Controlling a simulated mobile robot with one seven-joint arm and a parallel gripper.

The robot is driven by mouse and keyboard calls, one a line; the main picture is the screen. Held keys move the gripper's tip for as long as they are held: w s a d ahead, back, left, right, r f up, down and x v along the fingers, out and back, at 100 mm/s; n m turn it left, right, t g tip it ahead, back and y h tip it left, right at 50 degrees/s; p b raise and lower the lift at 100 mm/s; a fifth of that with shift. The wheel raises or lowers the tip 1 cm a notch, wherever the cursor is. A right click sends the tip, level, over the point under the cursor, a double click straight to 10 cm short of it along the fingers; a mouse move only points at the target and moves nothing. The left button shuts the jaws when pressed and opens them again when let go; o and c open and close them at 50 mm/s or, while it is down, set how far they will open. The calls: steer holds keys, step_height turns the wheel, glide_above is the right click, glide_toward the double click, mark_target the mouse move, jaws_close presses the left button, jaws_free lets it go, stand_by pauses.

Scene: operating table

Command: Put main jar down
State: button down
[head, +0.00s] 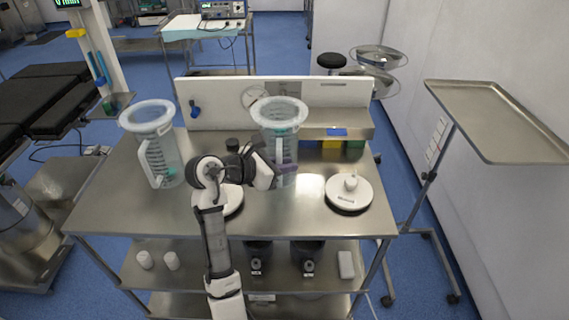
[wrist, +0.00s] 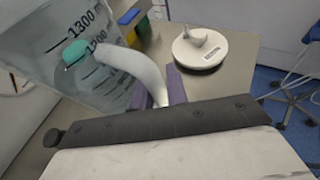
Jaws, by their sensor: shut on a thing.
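The main jar (head: 282,118) is a clear measuring jar with a white rim and dark scale marks, near the middle of the steel table (head: 300,220). My gripper (head: 285,168) is shut on the jar's white handle. In the wrist view, the purple fingers (wrist: 176,88) close around the handle (wrist: 138,70), and the jar body (wrist: 70,50) fills the upper left. The jar looks roughly upright in the head view. My gripper partly hides its lower part, so I cannot tell whether its base touches the table.
A second similar jar (head: 160,150) stands at the table's left. A white round base or lid (head: 349,192) lies at the right; another (head: 232,200) is partly behind my arm. A raised shelf (head: 330,117) runs along the back. The front right of the table is clear.

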steer(key=c, duration=1.4)
jaws_free()
steer(key=b+v, duration=0.2)
steer(key=v, duration=1)
steer(key=shift+s, duration=0.1)
